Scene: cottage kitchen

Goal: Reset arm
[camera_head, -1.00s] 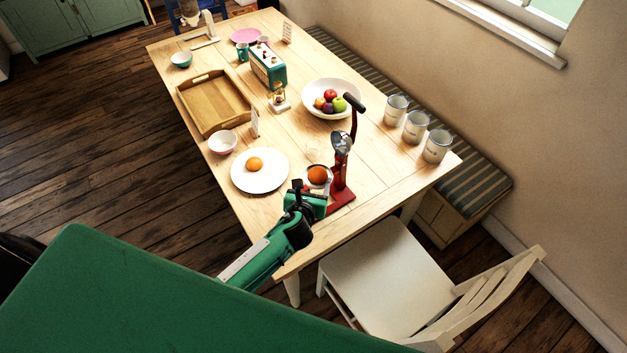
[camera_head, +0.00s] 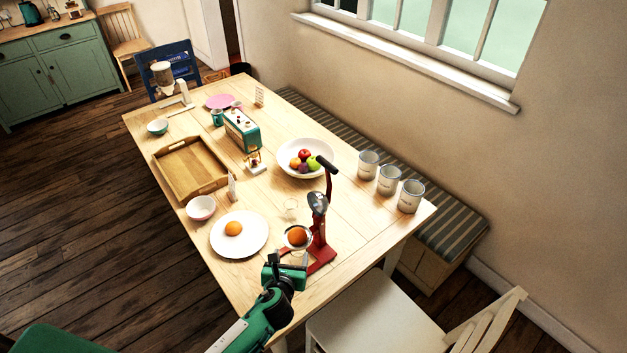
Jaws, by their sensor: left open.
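My left gripper (camera_head: 284,268) is green and black and reaches in from the bottom of the head view, over the near end of the wooden table (camera_head: 350,252). It is open, and I see nothing held in it. Just beyond it stands a red citrus press (camera_head: 322,232) with an orange half (camera_head: 297,236) in its bowl. The gripper's tip is close to the press base; I cannot tell whether they touch. A white plate (camera_head: 252,247) with another orange half (camera_head: 233,228) lies left of the press. My right gripper is not in view.
A wooden tray (camera_head: 163,178), a bowl (camera_head: 201,207), a teal radio (camera_head: 242,131) and a fruit bowl (camera_head: 324,152) stand on the table. Several tins (camera_head: 389,180) line its right edge. A white chair (camera_head: 365,320) stands at the near end, a striped bench (camera_head: 450,230) along the wall.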

